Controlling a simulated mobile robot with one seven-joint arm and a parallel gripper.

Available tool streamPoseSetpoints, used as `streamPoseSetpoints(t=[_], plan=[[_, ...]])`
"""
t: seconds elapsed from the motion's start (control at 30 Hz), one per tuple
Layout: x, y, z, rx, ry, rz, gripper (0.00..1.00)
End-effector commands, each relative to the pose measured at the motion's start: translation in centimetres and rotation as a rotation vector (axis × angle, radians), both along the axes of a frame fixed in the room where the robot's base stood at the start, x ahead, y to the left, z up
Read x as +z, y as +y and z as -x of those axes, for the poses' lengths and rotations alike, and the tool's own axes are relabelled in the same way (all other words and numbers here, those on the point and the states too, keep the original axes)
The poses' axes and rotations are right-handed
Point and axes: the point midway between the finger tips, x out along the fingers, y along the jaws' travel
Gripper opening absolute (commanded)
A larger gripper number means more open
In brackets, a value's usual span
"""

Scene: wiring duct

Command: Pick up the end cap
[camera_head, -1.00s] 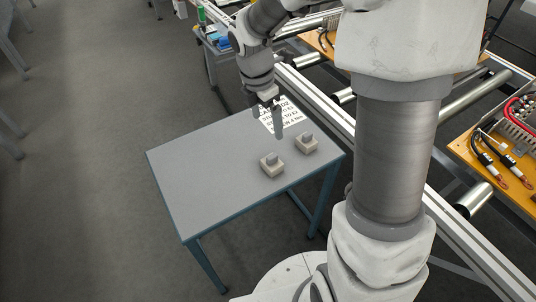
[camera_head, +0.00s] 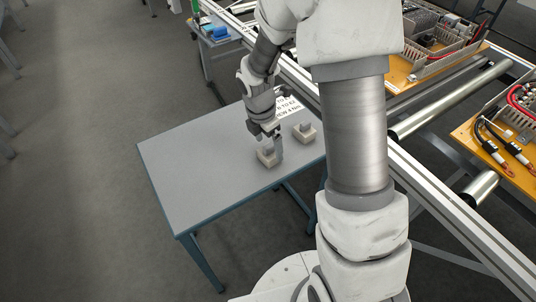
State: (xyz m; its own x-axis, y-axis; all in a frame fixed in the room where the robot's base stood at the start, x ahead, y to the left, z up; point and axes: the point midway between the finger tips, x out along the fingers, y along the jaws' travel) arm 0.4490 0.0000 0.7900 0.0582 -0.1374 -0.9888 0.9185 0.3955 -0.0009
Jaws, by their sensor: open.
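Two small beige-grey pieces that look like end caps, each with a raised grey part on top, sit on the grey table. The nearer end cap (camera_head: 266,160) is partly covered by my gripper. The other end cap (camera_head: 304,134) stands to its right and farther back, apart from it. My gripper (camera_head: 269,146) points down at the nearer end cap, open, with its fingers at or just above the top of the piece. I cannot tell whether the fingers touch it.
The table (camera_head: 195,170) is bare on its left and front. A white printed sheet (camera_head: 288,104) lies at its back right, partly behind my arm. A metal-framed roller conveyor (camera_head: 440,112) with orange boards of wired parts (camera_head: 508,140) runs along the right.

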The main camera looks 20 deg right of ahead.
Motion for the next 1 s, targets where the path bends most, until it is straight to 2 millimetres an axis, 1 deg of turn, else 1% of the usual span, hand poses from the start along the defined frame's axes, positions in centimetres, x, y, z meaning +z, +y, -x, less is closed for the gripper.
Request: streamPoseSetpoints(t=[0.03, 0.1, 0.3, 0.37, 0.4, 0.77, 0.8, 1.0], plan=[[-0.95, -0.11, -0.03, 0.000, 0.001, 0.000, 1.00], [-1.36, -0.20, -0.07, 0.000, 0.001, 0.000, 1.00], [-1.27, -0.22, -0.10, 0.000, -0.001, 0.001, 1.00], [-1.26, -0.22, -0.10, -0.001, -0.001, 0.000, 0.91], [-1.26, -0.22, -0.10, -0.001, -0.001, 0.000, 0.84], [-1.25, -0.22, -0.12, -0.001, -0.001, 0.000, 0.19], [-1.24, -0.22, -0.12, -0.001, -0.001, 0.000, 0.17], [-1.17, -0.22, -0.12, -0.001, -0.001, 0.000, 0.17]])
